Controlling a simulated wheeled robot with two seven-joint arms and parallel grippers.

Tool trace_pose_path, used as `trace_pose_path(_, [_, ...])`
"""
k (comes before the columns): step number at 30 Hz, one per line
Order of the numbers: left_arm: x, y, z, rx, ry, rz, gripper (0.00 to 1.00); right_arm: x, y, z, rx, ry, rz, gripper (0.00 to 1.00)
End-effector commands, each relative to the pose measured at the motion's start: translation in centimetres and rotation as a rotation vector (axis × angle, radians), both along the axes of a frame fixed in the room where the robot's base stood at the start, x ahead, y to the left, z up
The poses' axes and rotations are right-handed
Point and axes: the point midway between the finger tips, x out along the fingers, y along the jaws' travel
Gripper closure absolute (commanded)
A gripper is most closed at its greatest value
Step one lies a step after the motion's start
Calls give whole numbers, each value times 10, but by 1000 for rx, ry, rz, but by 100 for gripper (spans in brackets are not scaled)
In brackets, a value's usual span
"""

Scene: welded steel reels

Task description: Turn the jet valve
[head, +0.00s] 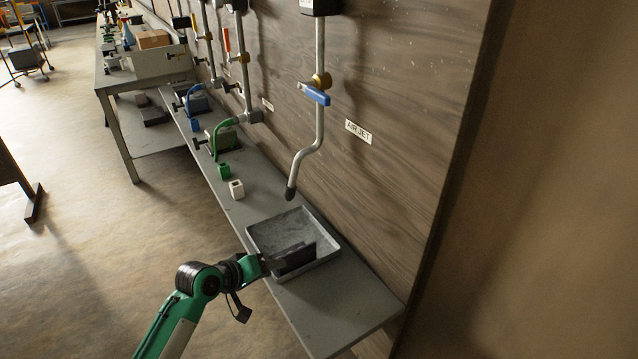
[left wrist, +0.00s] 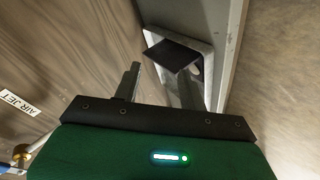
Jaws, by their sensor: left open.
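The jet valve has a blue lever handle (head: 314,94) on a brass body (head: 320,80), set in the grey pipe above the AIR JET label (head: 358,132). In the left wrist view a bit of the brass body (left wrist: 22,152) and the blue handle (left wrist: 8,168) shows at the lower left edge. My left gripper (head: 272,264) is low at the tray's front edge, well below the valve and apart from it. In the left wrist view its two fingers (left wrist: 158,82) stand apart with nothing seen held between them. My right gripper is not in view.
A grey tray (head: 262,236) stands on the narrow bench (head: 345,312) under the pipe's nozzle (head: 290,193). A dark plate-like piece (left wrist: 172,54) is at the tray. A small white block (head: 236,189) and a green hose (head: 222,130) are farther back. Space before the valve looks clear.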

Motion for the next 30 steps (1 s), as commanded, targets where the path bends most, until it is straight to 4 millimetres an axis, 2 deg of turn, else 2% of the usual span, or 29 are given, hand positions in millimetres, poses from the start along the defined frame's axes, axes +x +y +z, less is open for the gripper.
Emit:
trace_pose_path(1, [21,-1,36,-69,-24,8,58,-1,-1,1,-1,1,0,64])
trace_pose_path(5, [58,-5,122,-269,-41,14,58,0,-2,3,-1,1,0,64])
trace_pose_path(6, [67,-6,150,-331,-44,13,58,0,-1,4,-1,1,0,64])
trace_pose_path(9, [83,-5,216,-475,-39,3,58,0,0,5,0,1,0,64])
trace_pose_path(12, [91,-4,274,-596,-24,-13,58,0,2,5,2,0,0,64])
trace_pose_path(15, [94,-2,319,-689,-6,-30,58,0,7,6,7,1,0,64])
trace_pose_path(18, [94,0,347,-747,9,-43,58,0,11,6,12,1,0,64])
trace_pose_path(21, [94,0,361,-779,19,-50,58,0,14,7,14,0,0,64])
trace_pose_path(26, [102,-11,367,-790,23,-53,58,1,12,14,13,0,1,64])
trace_pose_path(30, [117,-32,368,-788,23,-53,58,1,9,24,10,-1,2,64])
